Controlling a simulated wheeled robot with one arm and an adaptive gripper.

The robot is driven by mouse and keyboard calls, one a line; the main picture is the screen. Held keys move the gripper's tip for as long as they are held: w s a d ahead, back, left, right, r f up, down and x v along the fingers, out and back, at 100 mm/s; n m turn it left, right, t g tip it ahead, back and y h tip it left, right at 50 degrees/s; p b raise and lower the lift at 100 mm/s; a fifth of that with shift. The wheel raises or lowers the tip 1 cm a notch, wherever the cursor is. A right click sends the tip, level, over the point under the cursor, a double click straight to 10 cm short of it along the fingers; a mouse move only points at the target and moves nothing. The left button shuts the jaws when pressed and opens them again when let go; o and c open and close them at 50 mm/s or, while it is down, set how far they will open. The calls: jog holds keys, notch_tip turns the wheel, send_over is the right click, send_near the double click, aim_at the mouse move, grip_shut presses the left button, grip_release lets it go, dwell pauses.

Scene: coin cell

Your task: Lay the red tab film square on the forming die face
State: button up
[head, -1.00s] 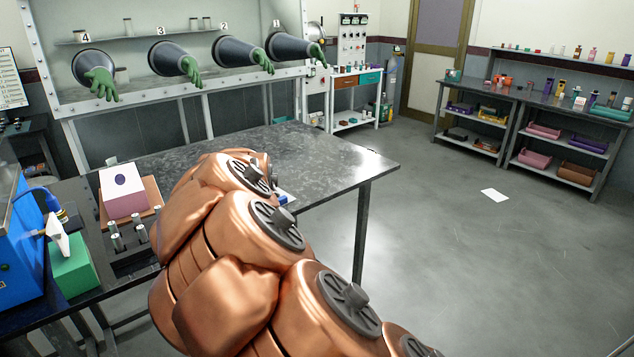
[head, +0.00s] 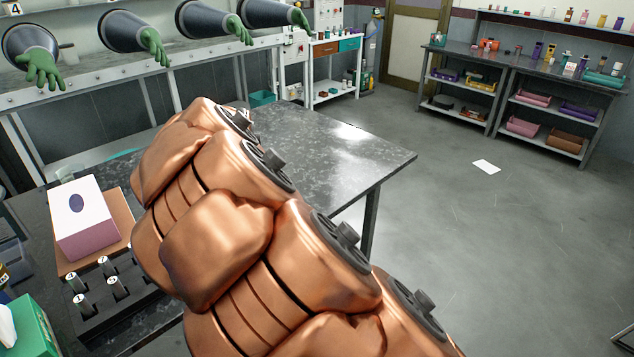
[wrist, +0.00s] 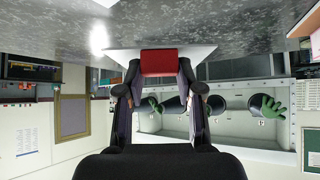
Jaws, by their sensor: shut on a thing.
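In the wrist view, my gripper (wrist: 159,74) is shut on the red tab (wrist: 157,62) of a film square. A pale sheet (wrist: 197,54) shows behind the tab and out to both sides of it. The film is held out ahead of the fingers against the grey speckled tabletop, and I cannot tell its height above it. In the head view my own arm covers the gripper and the film. I cannot make out the forming die face in either view; it may be hidden.
A grey table (head: 330,140) has bare room on its right side. A white and mauve box (head: 82,215) stands on a brown board at left, behind a dark rack (head: 120,300) with several numbered posts. A glovebox with green gloves (head: 40,70) is beyond. White paper (head: 486,166) lies on the floor.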

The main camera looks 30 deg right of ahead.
jog(key=s+d+f+n+y+b, duration=0.2)
jog(key=s+d+f+n+b, duration=0.15)
jog(key=s+d, duration=0.3)
jog(key=s+d+f+n+y+b, duration=0.2)
jog(key=s+d+f, duration=0.25)
jog(key=d, duration=0.35)
jog(key=shift+n+y, duration=0.25)
jog(key=shift+y, duration=0.05)
jog(key=w+d+p, duration=0.1)
jog(key=w+d, duration=0.1)
jog(key=d, duration=0.2)
jog(key=w+d+p, duration=0.1)
jog(key=w+d, duration=0.2)
jog(key=d, duration=0.1)
jog(key=w+d+p, duration=0.2)
jog(key=w+d, duration=0.1)
jog(key=d, duration=0.1)
jog(key=shift+d+f, duration=0.35)
jog(key=shift+f, duration=0.05)
jog(key=shift+d, duration=0.1)
jog(key=shift+w+d, duration=0.1)
notch_tip(320, 180, down, 3)
jog(key=shift+r+p, duration=0.1)
jog(key=shift+p, duration=0.65)
jog(key=shift+f, duration=0.4)
jog(key=shift+f, duration=0.15)
jog(key=o, duration=1)
